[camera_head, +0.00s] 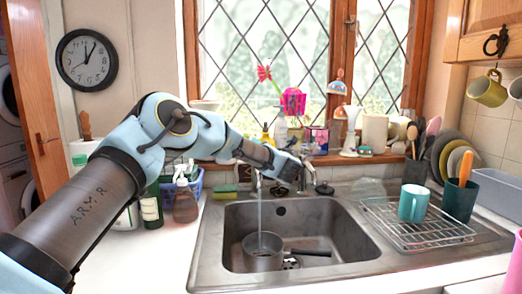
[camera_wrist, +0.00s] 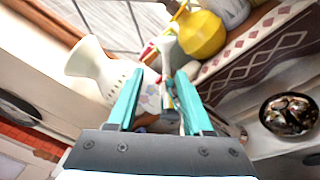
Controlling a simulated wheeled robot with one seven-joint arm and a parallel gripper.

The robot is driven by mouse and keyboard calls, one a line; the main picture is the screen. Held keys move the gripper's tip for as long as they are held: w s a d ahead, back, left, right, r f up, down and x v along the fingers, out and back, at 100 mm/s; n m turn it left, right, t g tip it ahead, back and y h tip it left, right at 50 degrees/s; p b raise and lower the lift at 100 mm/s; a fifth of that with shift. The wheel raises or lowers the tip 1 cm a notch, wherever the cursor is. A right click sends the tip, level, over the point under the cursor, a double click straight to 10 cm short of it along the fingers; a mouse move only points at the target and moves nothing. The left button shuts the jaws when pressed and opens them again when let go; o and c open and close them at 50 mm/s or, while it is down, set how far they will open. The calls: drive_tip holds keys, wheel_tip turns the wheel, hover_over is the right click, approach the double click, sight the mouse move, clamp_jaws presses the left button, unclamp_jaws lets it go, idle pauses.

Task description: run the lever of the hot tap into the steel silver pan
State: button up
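The steel silver pan (camera_head: 263,260) sits in the sink basin, its dark handle pointing right. A thin stream of water (camera_head: 260,215) falls from the tap (camera_head: 258,183) on the left into the pan. Another tap (camera_head: 308,174) stands to its right. My gripper (camera_head: 292,172) is over the back edge of the sink, between and close to the taps, and partly covers them. In the wrist view its two teal fingers (camera_wrist: 155,88) are apart. A pale slim object shows between and beyond the fingertips; I cannot tell if it is the lever. No contact is clear.
A drying rack (camera_head: 420,236) with a teal mug (camera_head: 413,203) is right.

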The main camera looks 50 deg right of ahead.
drive_tip(key=shift+s+f, duration=0.1)
drive_tip(key=shift+f, duration=0.1)
idle(0.3)
drive_tip(key=shift+s, duration=0.1)
drive_tip(key=shift+s+a+f+b, duration=0.1)
drive_tip(key=shift+s+a+b, duration=0.05)
drive_tip(key=shift+s+b, duration=0.2)
drive_tip(key=b+v, duration=0.3)
drive_tip(key=v, duration=0.6)
drive_tip(key=shift+s+a+b, duration=0.3)
drive_tip(key=shift+s, duration=0.05)
